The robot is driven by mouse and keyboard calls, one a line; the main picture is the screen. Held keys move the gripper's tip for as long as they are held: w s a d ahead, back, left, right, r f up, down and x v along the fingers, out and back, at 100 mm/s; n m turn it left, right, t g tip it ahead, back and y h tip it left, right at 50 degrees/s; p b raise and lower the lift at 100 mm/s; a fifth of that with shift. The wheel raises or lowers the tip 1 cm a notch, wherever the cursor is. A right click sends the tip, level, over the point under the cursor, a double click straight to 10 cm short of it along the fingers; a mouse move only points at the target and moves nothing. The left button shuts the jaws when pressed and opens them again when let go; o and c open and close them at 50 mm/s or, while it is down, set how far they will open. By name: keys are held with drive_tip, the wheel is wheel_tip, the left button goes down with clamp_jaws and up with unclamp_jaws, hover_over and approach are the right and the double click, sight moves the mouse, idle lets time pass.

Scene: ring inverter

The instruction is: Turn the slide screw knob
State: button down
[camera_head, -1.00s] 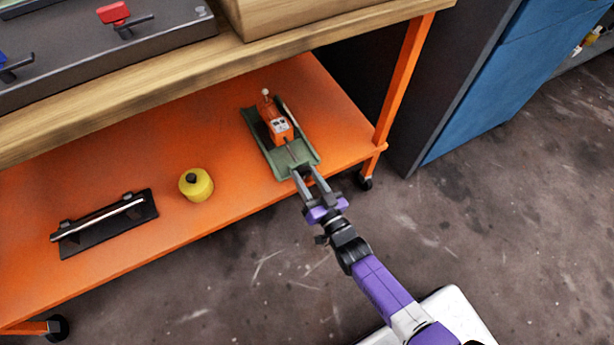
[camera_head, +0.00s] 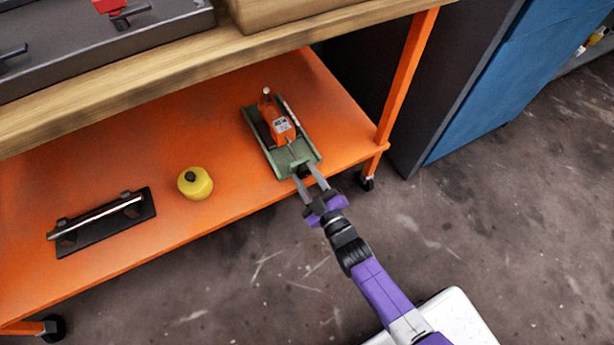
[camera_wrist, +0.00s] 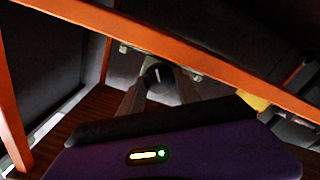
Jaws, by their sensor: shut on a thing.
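The green slide base (camera_head: 300,158) sits on the orange lower shelf, with an orange block (camera_head: 282,125) on top of it. The slide screw knob (camera_head: 302,171) is a small dark piece at the slide's front end, partly hidden by my fingers. In the wrist view the knob (camera_wrist: 159,77) is round and dark with a white line, between the two fingers. My gripper (camera_head: 307,175) reaches in from the front right and is shut on the knob.
A yellow round container (camera_head: 195,183) and a black stand with a silver bar (camera_head: 102,222) lie on the shelf to the left. The wooden tabletop (camera_head: 190,75) overhangs the shelf. An orange table leg (camera_head: 405,75) stands to the right of the slide. The floor in front is clear.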

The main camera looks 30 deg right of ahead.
drive_tip(key=shift+f+n, duration=0.1)
drive_tip(key=shift+n, duration=0.8)
drive_tip(key=c, duration=1.1)
unclamp_jaws()
drive_tip(key=shift+s+p, duration=1)
drive_tip(key=shift+s, duration=2.95)
